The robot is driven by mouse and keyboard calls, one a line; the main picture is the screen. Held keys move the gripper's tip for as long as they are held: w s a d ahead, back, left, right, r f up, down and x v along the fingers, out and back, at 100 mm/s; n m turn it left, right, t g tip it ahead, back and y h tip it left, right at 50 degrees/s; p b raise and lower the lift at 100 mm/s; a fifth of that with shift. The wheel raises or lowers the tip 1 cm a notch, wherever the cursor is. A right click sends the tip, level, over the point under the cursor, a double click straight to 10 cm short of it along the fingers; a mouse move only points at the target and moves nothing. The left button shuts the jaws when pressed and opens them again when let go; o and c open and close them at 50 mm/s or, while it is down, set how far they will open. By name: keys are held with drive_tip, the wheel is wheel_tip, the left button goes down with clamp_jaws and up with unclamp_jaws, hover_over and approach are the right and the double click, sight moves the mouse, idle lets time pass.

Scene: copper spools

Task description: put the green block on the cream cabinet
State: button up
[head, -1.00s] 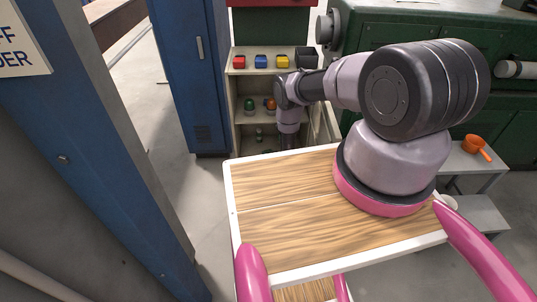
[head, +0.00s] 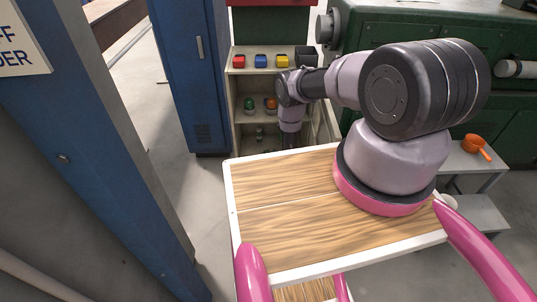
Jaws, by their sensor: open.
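The cream cabinet (head: 234,92) is an open-fronted shelf unit beyond my wooden top. Its top carries a red block (head: 238,61), a blue block (head: 260,61) and a yellow block (head: 281,61) in a row, with a dark container at their right. I cannot make out a green block with certainty. A rounded green thing (head: 249,104) stands on the middle shelf beside an orange one. My gripper (head: 290,141) hangs downward in front of the cabinet's right part. Only its dark upper part shows; its fingertips are hidden behind the edge of my wooden top.
A blue locker (head: 190,75) stands close at the cabinet's left. A blue post fills the left foreground. Bare floor lies between post and locker.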

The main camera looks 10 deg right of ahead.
drive_tip(key=v, duration=0.5)
drive_tip(key=shift+s+r, duration=0.25)
drive_tip(key=shift+s, duration=0.1)
